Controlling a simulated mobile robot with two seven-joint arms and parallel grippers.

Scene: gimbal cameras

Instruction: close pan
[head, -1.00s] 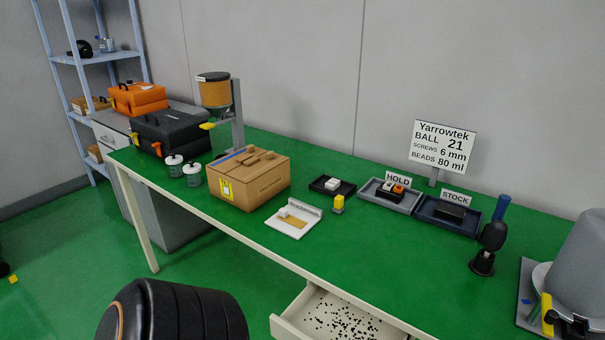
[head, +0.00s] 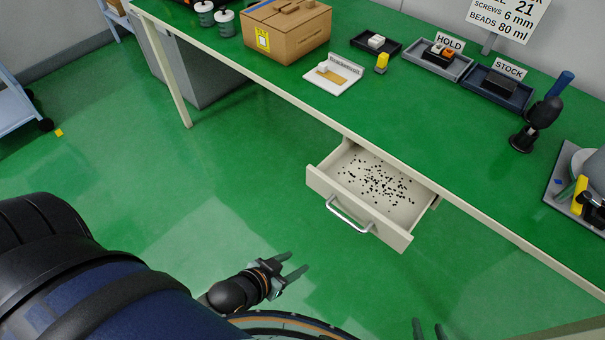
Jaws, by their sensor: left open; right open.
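The pan (head: 403,241) is a cream drawer under the front edge of the green-topped table, pulled out and open. Many small black bits (head: 378,185) lie scattered on its floor. Its front panel carries a metal bar handle (head: 347,215). My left gripper (head: 295,264) is open and empty, in front of the pan and apart from its handle. My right gripper (head: 427,324) shows only its fingertips at the bottom edge, open, apart from the pan; the rest of it is out of view.
The table (head: 420,120) holds a cardboard box (head: 290,35), a white tray (head: 334,80), a HOLD tray (head: 425,62), a STOCK tray (head: 492,92) and a black tool with a blue handle (head: 538,125). The green floor before the pan is clear apart from my arms.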

